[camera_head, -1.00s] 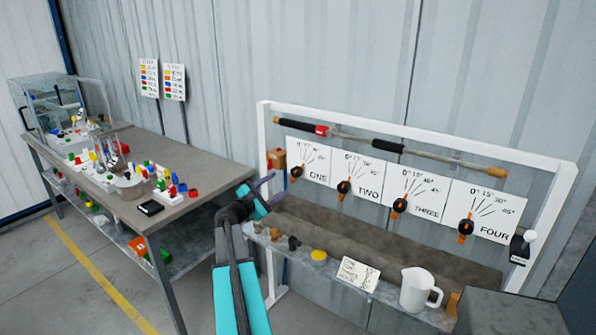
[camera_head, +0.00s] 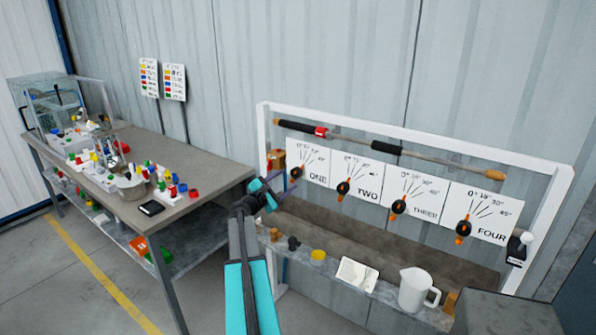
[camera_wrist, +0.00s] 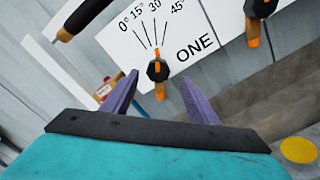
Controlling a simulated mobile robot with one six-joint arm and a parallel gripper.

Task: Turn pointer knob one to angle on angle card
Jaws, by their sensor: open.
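Pointer knob one (camera_head: 295,172) is a black knob with orange at its ends, on the white dial plate marked ONE (camera_head: 317,178). The wrist view shows the knob (camera_wrist: 158,71) below the plate's printed angle lines, with its larger orange end downward. My gripper (camera_wrist: 160,80) is open, its purple fingers apart on either side of the knob in that view. Contact is not visible. In the head view my gripper (camera_head: 285,190) is at the lower left of the ONE plate and partly covers the knob's surroundings. A white card (camera_head: 356,272) lies on the ledge; its writing is unreadable.
Knobs TWO (camera_head: 343,187), THREE (camera_head: 398,207) and FOUR (camera_head: 463,230) are to the right. A cluttered workbench (camera_head: 200,170) is at left.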

